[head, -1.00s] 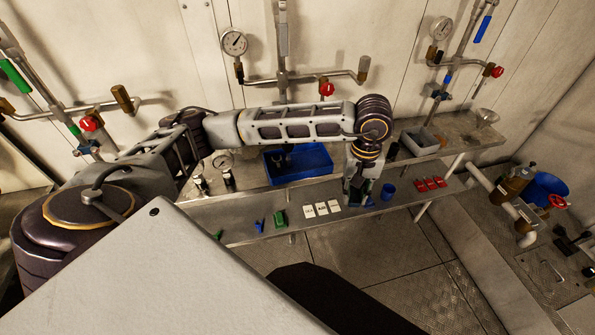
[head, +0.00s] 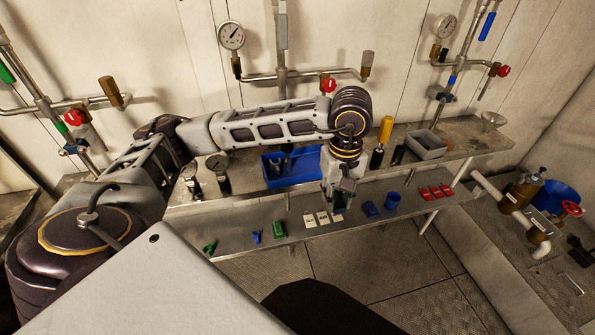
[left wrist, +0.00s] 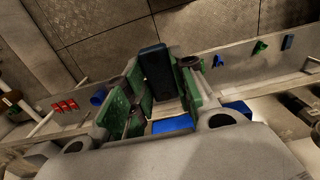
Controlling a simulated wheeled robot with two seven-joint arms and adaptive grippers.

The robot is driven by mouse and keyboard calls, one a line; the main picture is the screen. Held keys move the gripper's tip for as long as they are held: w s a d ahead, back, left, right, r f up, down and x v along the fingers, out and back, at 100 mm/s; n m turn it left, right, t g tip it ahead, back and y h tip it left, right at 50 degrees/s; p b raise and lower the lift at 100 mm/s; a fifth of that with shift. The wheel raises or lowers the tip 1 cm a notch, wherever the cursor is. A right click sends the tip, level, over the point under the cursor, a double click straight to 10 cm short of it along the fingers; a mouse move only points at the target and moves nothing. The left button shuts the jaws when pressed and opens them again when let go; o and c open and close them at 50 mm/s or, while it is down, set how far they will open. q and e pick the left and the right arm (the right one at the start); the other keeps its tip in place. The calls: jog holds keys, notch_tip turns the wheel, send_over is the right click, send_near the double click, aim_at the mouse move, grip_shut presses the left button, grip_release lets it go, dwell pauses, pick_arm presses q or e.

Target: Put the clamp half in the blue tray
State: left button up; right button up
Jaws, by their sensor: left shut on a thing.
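My left gripper (head: 340,205) hangs over the lower shelf, in front of the blue tray's right end. In the left wrist view the gripper (left wrist: 155,95) has green pads shut on a dark blue, block-like piece, which I take as the clamp half (left wrist: 155,68). In the head view the fingers mostly hide it. The blue tray (head: 302,181) stands on the upper bench, left of the gripper and behind it, with grey items inside. A blue strip of it shows in the left wrist view (left wrist: 172,125). My right gripper is not in view.
The lower shelf holds a blue block (head: 370,209), a blue cup (head: 393,201), red pieces (head: 435,192), white cards (head: 323,219) and a green block (head: 278,230). On the bench stand a yellow-handled tool (head: 384,131) and a grey bin (head: 426,146). Gauges (head: 231,36) and pipes line the wall.

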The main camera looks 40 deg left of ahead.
pick_arm(q)
jog(key=w+a, duration=0.4)
jog(key=a, duration=0.1)
jog(key=w+a, duration=0.4)
jog(key=a, duration=0.1)
jog(key=w+a+f, duration=0.1)
jog(key=w+a, duration=0.3)
jog(key=a, duration=0.1)
jog(key=shift+a+f, duration=0.1)
jog(key=shift+a, duration=0.2)
jog(key=shift+f, duration=0.4)
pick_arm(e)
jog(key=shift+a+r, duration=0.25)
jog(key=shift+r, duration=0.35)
